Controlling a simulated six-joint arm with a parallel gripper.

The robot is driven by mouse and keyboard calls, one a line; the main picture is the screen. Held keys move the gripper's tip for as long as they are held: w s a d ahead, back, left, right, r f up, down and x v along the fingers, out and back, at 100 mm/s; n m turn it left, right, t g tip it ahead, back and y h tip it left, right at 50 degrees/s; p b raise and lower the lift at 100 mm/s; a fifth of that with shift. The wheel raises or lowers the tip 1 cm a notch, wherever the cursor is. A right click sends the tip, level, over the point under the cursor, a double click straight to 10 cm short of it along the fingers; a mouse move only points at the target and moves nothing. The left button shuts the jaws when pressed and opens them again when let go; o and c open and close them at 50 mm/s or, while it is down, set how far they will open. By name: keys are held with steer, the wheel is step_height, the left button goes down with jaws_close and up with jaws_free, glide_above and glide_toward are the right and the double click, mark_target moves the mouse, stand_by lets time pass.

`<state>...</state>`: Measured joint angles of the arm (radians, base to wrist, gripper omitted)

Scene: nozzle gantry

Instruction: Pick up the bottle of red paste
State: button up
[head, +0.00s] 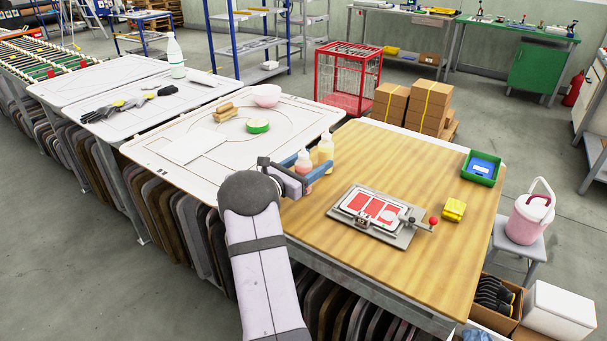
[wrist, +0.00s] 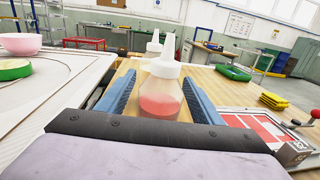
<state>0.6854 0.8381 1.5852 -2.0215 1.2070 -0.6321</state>
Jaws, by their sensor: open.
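The bottle of red paste (wrist: 160,98) is a clear squeeze bottle with a white cap and red paste in its lower part. It stands upright on the wooden table (head: 420,260), near its left edge. My gripper (wrist: 158,95) is open, with one blue finger on each side of the bottle. In the wrist view a gap shows between the bottle and each finger. The bottle also shows in the head view (head: 303,164), partly hidden by my gripper (head: 308,172). Its base is hidden in the wrist view.
A yellowish bottle (head: 326,148) stands close behind the red one. A red-and-white printing plate (head: 372,207), yellow cloths (head: 453,209) and a green tray (head: 481,166) lie to the right. The white table (head: 180,170) at left holds a pink bowl (head: 266,94) and green-rimmed disc (head: 257,126).

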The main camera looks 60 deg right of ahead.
steer(key=c, duration=0.9)
steer(key=shift+r, duration=0.1)
steer(key=shift+r+b, duration=0.6)
steer(key=shift+r, duration=4.4)
steer(key=shift+o, duration=0.5)
